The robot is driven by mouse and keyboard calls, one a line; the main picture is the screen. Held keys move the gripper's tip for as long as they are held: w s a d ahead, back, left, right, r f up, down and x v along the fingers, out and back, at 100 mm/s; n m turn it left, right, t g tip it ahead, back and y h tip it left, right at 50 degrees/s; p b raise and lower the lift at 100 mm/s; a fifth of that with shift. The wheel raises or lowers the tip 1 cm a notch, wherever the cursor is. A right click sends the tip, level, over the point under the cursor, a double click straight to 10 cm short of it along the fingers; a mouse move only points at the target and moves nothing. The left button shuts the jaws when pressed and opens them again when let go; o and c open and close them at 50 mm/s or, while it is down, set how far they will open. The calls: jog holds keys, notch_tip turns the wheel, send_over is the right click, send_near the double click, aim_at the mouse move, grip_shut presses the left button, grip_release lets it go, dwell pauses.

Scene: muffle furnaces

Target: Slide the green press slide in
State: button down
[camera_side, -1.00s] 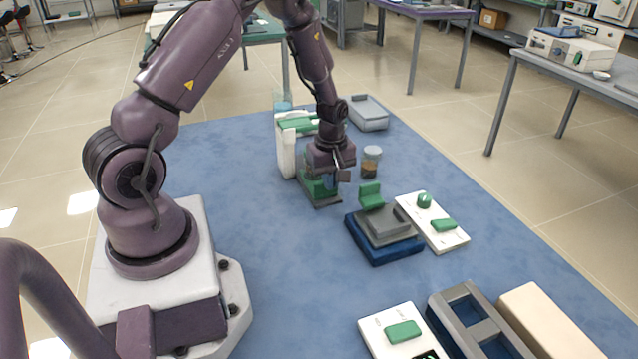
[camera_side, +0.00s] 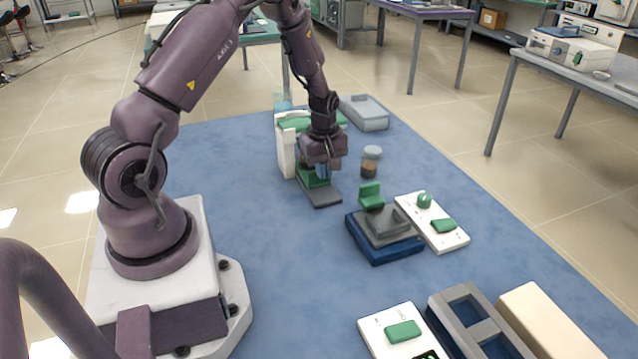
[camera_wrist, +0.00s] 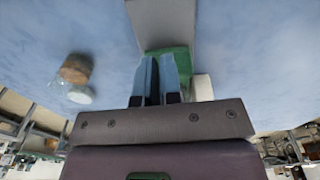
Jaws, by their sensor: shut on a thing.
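The green press slide (camera_side: 312,178) sits on a grey rail (camera_side: 322,196) in front of the white press (camera_side: 285,152). It also shows in the wrist view (camera_wrist: 178,58) at the fingers. My gripper (camera_side: 322,172) is low over the slide, its fingers pointing down and partly hidden by the wrist in the side view. In the wrist view my gripper (camera_wrist: 155,72) has its two bluish fingers close together against the green slide, shut on it. The bare end of the rail sticks out in front of the slide. The slide's back end at the press is hidden.
A small jar (camera_side: 370,162) with brown contents stands right of the rail. A grey tray (camera_side: 366,113) lies behind. A blue-based grey block with a green upright (camera_side: 371,196) and a white control panel (camera_side: 432,222) are nearer right. The blue mat is clear at left.

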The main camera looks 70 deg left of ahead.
aim_at(325, 196)
jog(key=shift+s+d+f+m, duration=0.15)
jog(key=shift+d+f, duration=0.1)
jog(key=shift+f, duration=0.65)
jog(key=shift+d+f+m, duration=0.15)
jog(key=shift+d+f, duration=0.1)
jog(key=shift+f, duration=0.6)
jog(key=shift+d, duration=0.4)
notch_tip(325, 196, up, 7)
jog(key=shift+a+r, duration=0.15)
jog(key=shift+a, duration=0.15)
